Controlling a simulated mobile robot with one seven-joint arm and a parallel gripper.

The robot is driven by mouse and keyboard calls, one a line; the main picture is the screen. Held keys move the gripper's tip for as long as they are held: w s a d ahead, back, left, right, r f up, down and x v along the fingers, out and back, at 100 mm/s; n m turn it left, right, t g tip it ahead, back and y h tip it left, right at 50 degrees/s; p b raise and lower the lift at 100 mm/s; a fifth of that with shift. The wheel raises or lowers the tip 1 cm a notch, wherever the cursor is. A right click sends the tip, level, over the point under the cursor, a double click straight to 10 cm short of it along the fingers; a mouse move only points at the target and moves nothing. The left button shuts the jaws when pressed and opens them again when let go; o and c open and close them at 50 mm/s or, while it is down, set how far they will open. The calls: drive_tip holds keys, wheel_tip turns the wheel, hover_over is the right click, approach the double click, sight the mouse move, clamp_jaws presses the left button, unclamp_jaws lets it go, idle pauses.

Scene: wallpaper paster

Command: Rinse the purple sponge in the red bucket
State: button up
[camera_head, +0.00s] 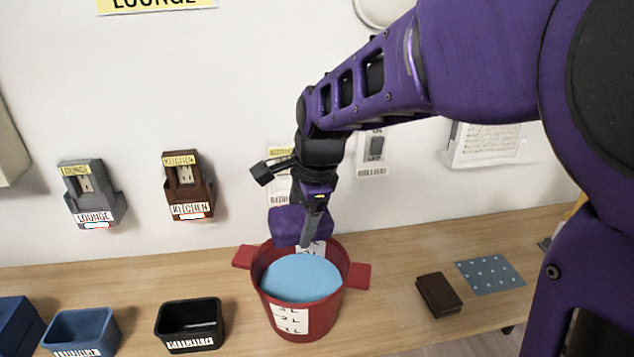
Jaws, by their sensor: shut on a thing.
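The red bucket (329,304) stands on the wooden counter, with a handle on each side and white level labels on its front. It holds light blue water (300,277). The purple sponge (287,226) is at the back rim of the bucket in the picture, above the water. My gripper (308,240) points down in front of the sponge and is shut on it. The finger covers part of the sponge, and the exact grip is partly hidden. I cannot tell whether the sponge touches the rim.
A black bin (190,326) and a blue bin (82,332) stand left of the bucket. A brown block (438,295) and a blue dotted sheet (490,274) lie to the right. Grey (88,192) and brown (189,186) labelled holders hang on the wall. Counter around the bucket is clear.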

wheel_tip(320, 180, down, 12)
drive_tip(key=b, duration=0.7)
idle(0.6)
drive_tip(key=shift+f, duration=1.3)
